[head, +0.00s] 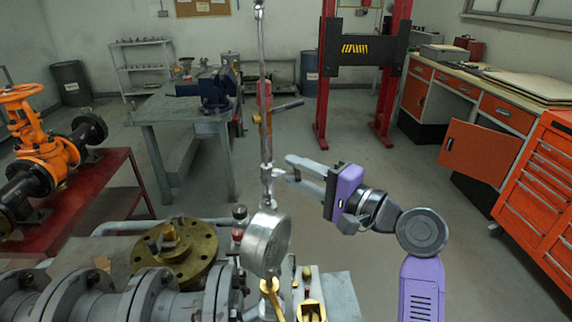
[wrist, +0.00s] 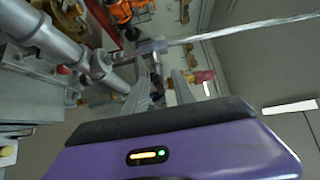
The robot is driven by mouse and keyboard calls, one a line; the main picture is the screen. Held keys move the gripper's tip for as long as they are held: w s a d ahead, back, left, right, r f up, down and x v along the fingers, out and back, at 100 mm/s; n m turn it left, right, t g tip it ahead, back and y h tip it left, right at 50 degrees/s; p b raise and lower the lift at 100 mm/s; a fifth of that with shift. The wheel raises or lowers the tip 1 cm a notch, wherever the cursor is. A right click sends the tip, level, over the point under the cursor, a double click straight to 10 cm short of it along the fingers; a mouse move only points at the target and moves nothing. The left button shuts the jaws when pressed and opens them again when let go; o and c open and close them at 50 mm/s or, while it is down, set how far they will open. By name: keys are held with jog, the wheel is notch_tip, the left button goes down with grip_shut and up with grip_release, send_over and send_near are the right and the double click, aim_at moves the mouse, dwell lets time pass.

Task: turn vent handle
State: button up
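A thin vertical metal pipe (head: 266,140) rises above the round pressure gauge (head: 267,243). A lever handle (head: 286,105) sticks out to the right from a brass valve body on its upper part, below a red section. I cannot tell for certain that this lever is the vent handle. A small metal fitting (head: 268,174) sits lower on the pipe. My gripper (head: 288,170) is level with this fitting, just to its right, with its fingers apart and pointing left. The wrist view shows the spread fingers (wrist: 161,72) with the pipe (wrist: 235,30) beyond them. Contact is unclear.
Large grey flanged pipework (head: 110,295) and a brass flange (head: 172,252) lie at lower left. An orange valve (head: 42,150) stands on a red bench at left. A workbench with a blue vise (head: 215,90) is behind. The floor right of my arm is open, bounded by orange cabinets (head: 545,180).

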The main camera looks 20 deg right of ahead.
aim_at(296, 172)
jog(key=shift+x, duration=1.65)
grip_shut()
